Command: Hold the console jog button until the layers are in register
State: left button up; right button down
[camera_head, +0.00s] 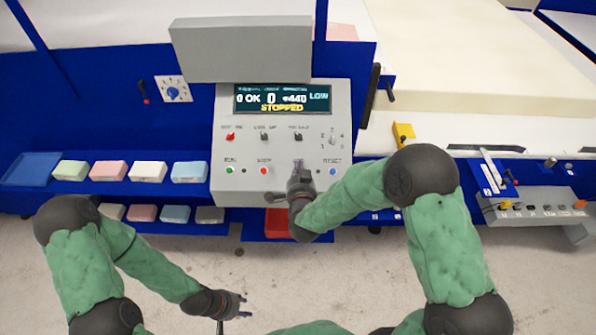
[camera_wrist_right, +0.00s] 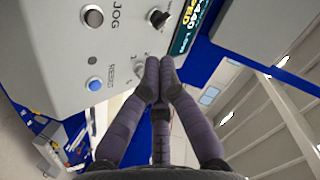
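The grey console (camera_head: 222,120) faces me, and its display (camera_head: 282,99) reads STOPPED and LOW, with a figure that looks like +440. My right gripper (camera_head: 298,166) is in front of the lower panel, between the red button and the blue RESET button, and covers the jog button there. In the right wrist view the pale jog button (camera_wrist_right: 93,17) shows beside its JOG label. My right fingertips (camera_wrist_right: 162,72) are drawn together with nothing between them, and they appear clear of that button. My left gripper (camera_head: 240,304) is open and empty, low over the floor.
The blue RESET button (camera_head: 333,171), red button (camera_head: 264,170) and green button (camera_head: 230,170) flank the jog position. Selector switches (camera_head: 265,135) sit above. Coloured foam blocks (camera_head: 109,170) line a blue shelf at left. A large cream foam slab (camera_head: 470,60) lies at right.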

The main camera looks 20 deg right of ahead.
jog(key=w+f+b, duration=0.1)
jog(key=f, duration=0.1)
jog(key=w+f+b, duration=0.1)
jog(key=f+b, duration=0.1)
jog(key=w+d+f+b, duration=0.1)
jog(key=f, duration=0.1)
jog(key=shift+w+b, duration=0.2)
jog(key=shift+b, duration=0.1)
jog(key=shift+w+d+f+b, duration=0.1)
jog(key=shift+w+f+b, duration=0.4)
jog(key=shift+f+b, duration=0.25)
dwell(0.8)
jog(key=shift+w+f+b, duration=0.2)
jog(key=shift+f+b, duration=0.1)
jog(key=shift+b, duration=0.3)
